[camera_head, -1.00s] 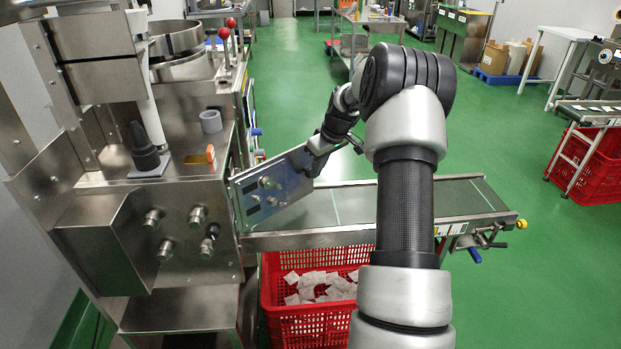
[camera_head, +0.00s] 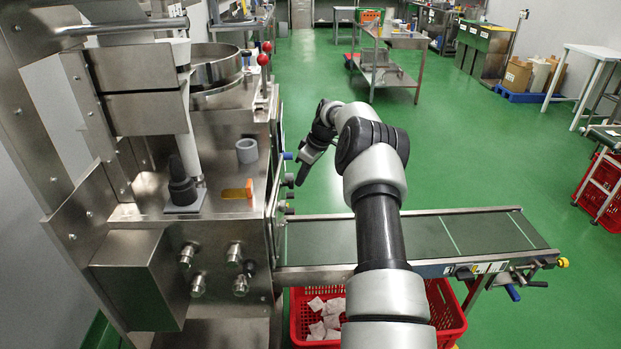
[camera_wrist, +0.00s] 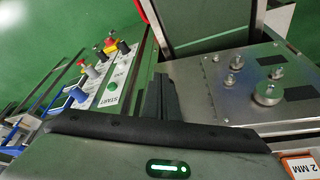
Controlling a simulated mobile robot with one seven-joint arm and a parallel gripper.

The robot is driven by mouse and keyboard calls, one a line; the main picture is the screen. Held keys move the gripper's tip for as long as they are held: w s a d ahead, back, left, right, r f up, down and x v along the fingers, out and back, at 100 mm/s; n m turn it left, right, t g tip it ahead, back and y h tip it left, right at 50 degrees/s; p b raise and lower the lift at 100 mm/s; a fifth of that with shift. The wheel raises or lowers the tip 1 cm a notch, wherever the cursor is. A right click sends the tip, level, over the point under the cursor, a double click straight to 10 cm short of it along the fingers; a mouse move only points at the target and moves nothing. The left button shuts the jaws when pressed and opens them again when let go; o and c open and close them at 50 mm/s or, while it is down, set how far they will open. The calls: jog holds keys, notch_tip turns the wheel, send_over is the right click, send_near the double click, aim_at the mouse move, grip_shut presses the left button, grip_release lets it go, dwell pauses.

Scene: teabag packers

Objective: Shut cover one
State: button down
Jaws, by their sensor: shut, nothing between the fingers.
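The cover is a metal plate with round knobs. In the wrist view the cover (camera_wrist: 222,103) faces the camera at right. In the head view it is nearly edge-on along the machine's right side, and its face is hidden. It looks flush or nearly flush with the machine; a small gap cannot be told. My gripper (camera_head: 300,183) points down beside that side, above the near-left end of the conveyor. Its fingers (camera_wrist: 163,97) are shut and empty in the wrist view, beside the cover's edge. I cannot tell whether they touch it.
The green conveyor (camera_head: 400,237) runs right from the machine and is clear. A red crate (camera_head: 440,310) with white teabags (camera_head: 325,318) is below it. A control panel (camera_wrist: 105,80) with buttons is left of my fingers in the wrist view. Open green floor lies beyond.

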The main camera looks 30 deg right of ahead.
jog(key=shift+w+a, duration=0.85)
jog(key=shift+a, duration=0.2)
jog(key=shift+w+a, duration=0.2)
jog(key=shift+a, duration=0.05)
